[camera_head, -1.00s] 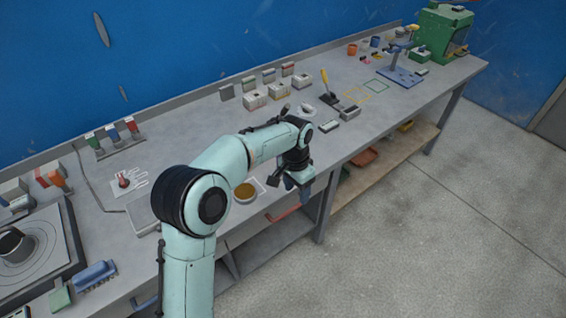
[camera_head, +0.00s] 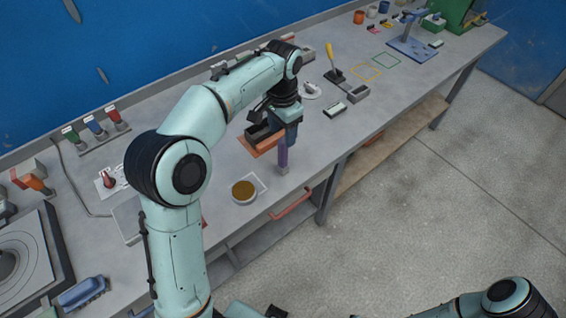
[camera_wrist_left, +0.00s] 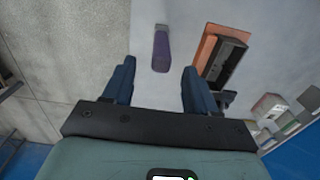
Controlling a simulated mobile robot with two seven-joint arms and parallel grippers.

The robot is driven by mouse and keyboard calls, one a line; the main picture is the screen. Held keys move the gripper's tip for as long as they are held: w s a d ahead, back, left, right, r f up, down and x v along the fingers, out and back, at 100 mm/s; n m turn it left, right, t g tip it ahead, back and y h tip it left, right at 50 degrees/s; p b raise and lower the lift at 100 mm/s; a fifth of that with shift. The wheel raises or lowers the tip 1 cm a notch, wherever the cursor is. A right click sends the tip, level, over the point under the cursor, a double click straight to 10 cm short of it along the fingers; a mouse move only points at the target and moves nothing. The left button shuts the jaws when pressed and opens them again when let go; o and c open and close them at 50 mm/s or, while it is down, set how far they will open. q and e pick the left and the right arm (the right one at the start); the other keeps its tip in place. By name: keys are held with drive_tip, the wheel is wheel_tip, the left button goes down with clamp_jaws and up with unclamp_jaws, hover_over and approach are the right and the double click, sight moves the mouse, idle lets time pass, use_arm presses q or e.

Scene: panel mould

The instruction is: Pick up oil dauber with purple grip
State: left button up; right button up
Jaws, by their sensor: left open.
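The oil dauber's purple grip (camera_head: 283,154) shows just below my left gripper in the head view, above a small grey foot on the bench near its front edge. In the left wrist view the purple grip (camera_wrist_left: 161,52) lies ahead, in line with the gap between the fingers. My left gripper (camera_head: 285,132) points down and is open, its two blue fingers apart with nothing clasped in the left wrist view (camera_wrist_left: 159,68). In the head view the gripper partly hides the grip's top. My right gripper cannot be made out.
A white bowl of brown liquid (camera_head: 243,191) stands left of the dauber. An orange-brown plate with a dark block (camera_head: 262,143) is close beside the gripper. A red handle (camera_head: 292,202) sits at the bench front. A yellow-handled tool (camera_head: 331,62) stands farther back.

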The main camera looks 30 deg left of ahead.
sight(283, 148)
use_arm(q)
wheel_tip(283, 148, down, 3)
drive_tip(key=shift+w+a, duration=0.1)
drive_tip(key=shift+a, duration=0.05)
wheel_tip(283, 148, down, 5)
drive_tip(key=shift+w+b, duration=0.15)
drive_tip(key=shift+b, duration=0.3)
drive_tip(key=c, duration=1)
